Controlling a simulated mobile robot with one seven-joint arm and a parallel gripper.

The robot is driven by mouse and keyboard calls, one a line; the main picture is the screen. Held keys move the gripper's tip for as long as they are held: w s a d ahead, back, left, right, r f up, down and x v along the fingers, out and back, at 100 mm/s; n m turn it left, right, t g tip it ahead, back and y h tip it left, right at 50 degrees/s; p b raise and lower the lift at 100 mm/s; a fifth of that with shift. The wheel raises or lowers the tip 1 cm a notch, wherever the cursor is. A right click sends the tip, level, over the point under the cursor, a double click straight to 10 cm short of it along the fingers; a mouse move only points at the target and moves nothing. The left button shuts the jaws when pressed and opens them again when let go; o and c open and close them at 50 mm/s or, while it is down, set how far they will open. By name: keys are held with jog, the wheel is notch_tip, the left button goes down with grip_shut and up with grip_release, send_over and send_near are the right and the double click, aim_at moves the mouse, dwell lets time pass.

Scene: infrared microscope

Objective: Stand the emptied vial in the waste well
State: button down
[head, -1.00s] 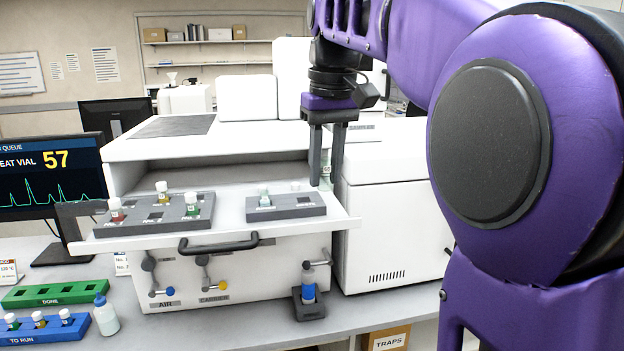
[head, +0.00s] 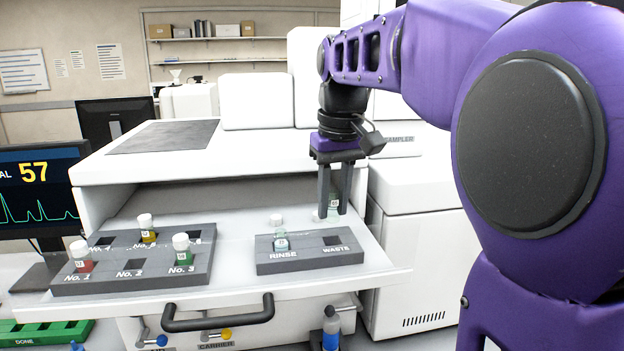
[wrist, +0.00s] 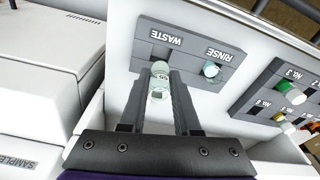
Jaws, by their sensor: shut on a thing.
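My gripper (head: 334,210) points down and is shut on a clear glass vial (head: 333,207). The vial looks upright and uncapped. It hangs above and behind the waste side of a grey two-well block. The waste well (head: 332,241) is a dark, empty square hole at the block's right, above the word WASTE. The vial's exact height over the block cannot be told.
A clear vial (head: 281,241) stands in the RINSE well beside it. A numbered rack (head: 135,270) at left holds capped vials. A black handle (head: 217,313) runs along the tray's front. A white instrument (head: 410,240) stands at right.

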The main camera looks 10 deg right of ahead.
aim_at(332, 221)
jog(key=shift+f+b, duration=2.1)
jog(key=shift+f, duration=0.3)
jog(key=shift+s+f+b, duration=0.25)
jog(key=shift+f+b, duration=0.15)
jog(key=shift+f, duration=0.5)
jog(key=c, duration=0.8)
grip_release()
jog(key=shift+o, duration=0.5)
jog(key=r+p, duration=0.3)
jog(key=shift+w+r, duration=0.1)
jog(key=shift+w, duration=0.1)
jog(key=shift+r+p, duration=1.35)
jog(key=shift+r, duration=0.35)
